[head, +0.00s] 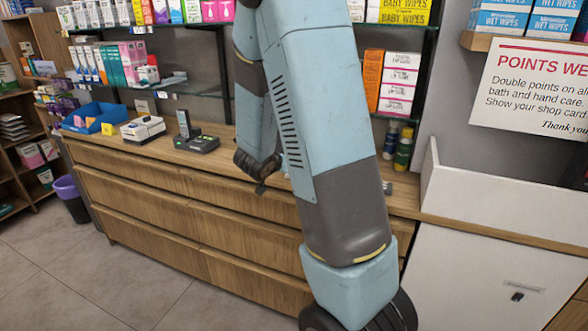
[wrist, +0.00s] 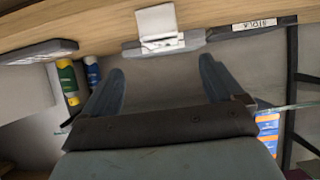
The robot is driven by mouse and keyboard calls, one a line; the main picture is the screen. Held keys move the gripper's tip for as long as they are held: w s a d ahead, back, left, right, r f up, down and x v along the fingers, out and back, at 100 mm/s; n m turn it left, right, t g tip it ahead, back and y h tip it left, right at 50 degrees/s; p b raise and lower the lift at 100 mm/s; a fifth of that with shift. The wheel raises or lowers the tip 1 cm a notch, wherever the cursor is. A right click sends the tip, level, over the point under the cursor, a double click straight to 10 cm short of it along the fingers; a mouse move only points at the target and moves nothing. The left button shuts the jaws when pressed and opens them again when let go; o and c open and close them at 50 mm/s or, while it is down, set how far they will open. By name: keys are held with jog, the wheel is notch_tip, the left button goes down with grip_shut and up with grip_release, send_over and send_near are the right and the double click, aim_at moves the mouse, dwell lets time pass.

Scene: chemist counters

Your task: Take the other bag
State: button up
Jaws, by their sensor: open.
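I cannot make out a bag for certain in either view. My gripper (wrist: 162,68) is open in the wrist view, with its two dark blue fingers wide apart and nothing between them. Beyond the fingertips, a white folded item (wrist: 157,24) sits on a grey piece at the wooden counter's edge; I cannot tell what it is. In the head view my arm crosses the middle and hides part of the counter (head: 150,168) and shelves; the fingers cannot be made out there.
Green (head: 404,150) and blue (head: 390,140) bottles stand right of my arm. Stocked shelves rise behind. A purple-lined bin (head: 70,198) stands left. The floor at left front is clear.

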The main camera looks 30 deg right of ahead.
jog(key=x, duration=0.7)
jog(key=shift+w+d, duration=0.1)
jog(key=shift+d, duration=0.1)
jog(key=shift+w+x, duration=0.2)
jog(key=shift+x, duration=2.65)
jog(key=shift+r, duration=0.2)
jog(key=c, duration=1.2)
